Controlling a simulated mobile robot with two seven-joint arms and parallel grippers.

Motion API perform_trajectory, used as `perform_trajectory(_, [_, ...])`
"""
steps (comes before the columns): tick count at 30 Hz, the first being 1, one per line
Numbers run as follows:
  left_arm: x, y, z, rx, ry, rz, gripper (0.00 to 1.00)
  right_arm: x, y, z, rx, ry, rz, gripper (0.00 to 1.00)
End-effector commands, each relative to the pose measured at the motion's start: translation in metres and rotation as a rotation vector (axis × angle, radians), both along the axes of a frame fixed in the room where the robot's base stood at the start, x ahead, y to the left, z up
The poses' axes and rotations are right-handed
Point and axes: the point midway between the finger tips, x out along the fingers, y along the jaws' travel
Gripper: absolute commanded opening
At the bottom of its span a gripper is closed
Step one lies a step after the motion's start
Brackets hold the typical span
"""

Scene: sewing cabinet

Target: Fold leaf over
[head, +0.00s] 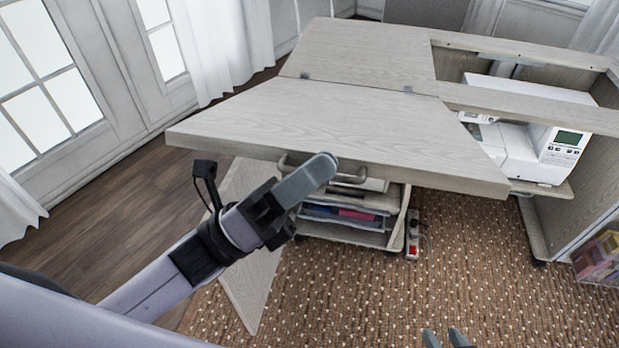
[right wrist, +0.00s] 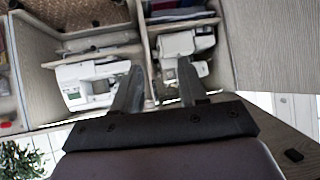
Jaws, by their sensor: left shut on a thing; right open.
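The leaf (head: 330,125) is a pale grey wood-grain panel, spread toward me in the head view. Its far edge meets another panel (head: 365,50) along a seam with small dark hinges. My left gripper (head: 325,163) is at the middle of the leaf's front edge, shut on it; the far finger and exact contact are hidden. My right gripper (head: 448,338) shows only its fingertips at the bottom of the head view, apart from the leaf. In the right wrist view its fingers (right wrist: 157,88) are open with nothing between them.
A white sewing machine (head: 545,145) sits in the cabinet opening at right and shows in the right wrist view (right wrist: 90,85). A drawer unit (head: 345,228) stands under the leaf. Brown dotted carpet (head: 450,265) is open in front. A clear bin (head: 602,256) is at far right.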

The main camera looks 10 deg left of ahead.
Motion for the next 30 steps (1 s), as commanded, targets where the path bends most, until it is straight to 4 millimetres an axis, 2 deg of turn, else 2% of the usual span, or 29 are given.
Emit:
perform_trajectory(1, [0.004, 0.001, 0.024, -0.005, 0.011, 0.001, 0.00, 0.000, 0.000, 0.020, -0.002, -0.001, 0.000, 0.43])
perform_trajectory(3, [0.009, 0.001, 0.037, -0.005, 0.035, 0.002, 0.00, -0.001, -0.003, 0.027, -0.010, -0.003, -0.002, 0.43])
perform_trajectory(15, [0.041, 0.001, 0.097, -0.006, 0.116, 0.000, 0.00, -0.006, -0.014, 0.058, -0.041, -0.021, -0.011, 0.43])
perform_trajectory(21, [0.053, 0.001, 0.114, -0.005, 0.117, 0.000, 0.00, -0.009, -0.014, 0.067, -0.042, -0.012, -0.013, 0.43])
perform_trajectory(30, [0.062, 0.001, 0.124, -0.003, 0.117, 0.001, 0.00, -0.008, -0.013, 0.075, -0.041, -0.013, -0.012, 0.43])
